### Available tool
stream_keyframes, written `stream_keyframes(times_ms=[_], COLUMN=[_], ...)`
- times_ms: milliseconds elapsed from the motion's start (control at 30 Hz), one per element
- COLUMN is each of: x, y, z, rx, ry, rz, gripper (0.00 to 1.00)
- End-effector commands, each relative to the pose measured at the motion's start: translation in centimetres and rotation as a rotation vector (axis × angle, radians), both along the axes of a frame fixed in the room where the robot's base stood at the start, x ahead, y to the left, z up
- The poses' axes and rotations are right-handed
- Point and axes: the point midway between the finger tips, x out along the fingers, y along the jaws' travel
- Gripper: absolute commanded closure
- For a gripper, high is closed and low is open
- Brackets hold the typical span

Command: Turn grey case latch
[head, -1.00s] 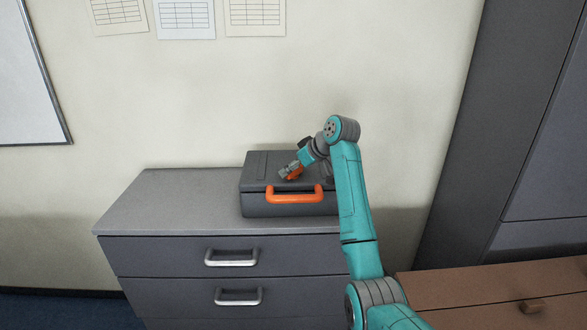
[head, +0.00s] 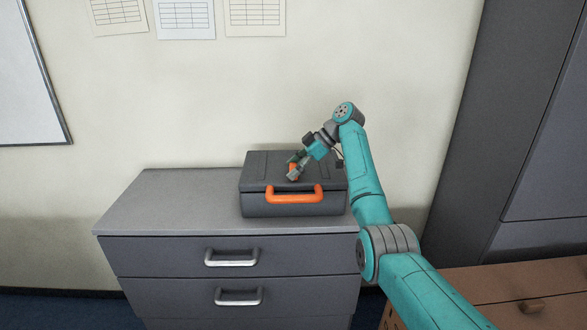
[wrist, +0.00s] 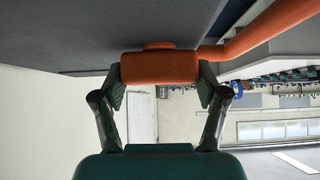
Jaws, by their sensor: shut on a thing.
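The grey case (head: 258,207) stands closed on the cabinet top in the head view, with an orange carrying handle (head: 294,195) on its front. Its orange latch (head: 292,169) shows small at my gripper on the lid, partly hidden by the fingers. In the wrist view the orange latch block (wrist: 159,67) sits between the two fingertips of my gripper (wrist: 160,82), on a round orange base against the grey case surface. Both fingers touch the latch's ends, so my gripper is shut on it. The orange handle also shows at upper right there (wrist: 262,32).
The grey drawer cabinet (head: 165,205) has free top to the left of the case. The wall (head: 130,100) with paper sheets is close behind. A brown wooden unit (head: 500,285) and a tall dark cabinet (head: 510,130) stand at right.

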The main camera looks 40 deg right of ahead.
Motion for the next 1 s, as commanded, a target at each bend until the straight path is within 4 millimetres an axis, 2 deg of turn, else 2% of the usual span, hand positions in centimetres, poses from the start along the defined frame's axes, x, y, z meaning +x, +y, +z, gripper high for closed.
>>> stream_keyframes(times_ms=[567,600,700,1000], x=[-0.03,-0.03,-0.02,-0.01], y=[0.01,0.01,0.01,-0.02], z=[-0.14,-0.14,-0.12,-0.04], rx=[-0.001,-0.001,-0.001,0.0], ry=[0.002,0.002,0.002,0.001], rz=[0.034,0.034,0.034,0.033], gripper=[0.62,0.22,0.02,0.02])
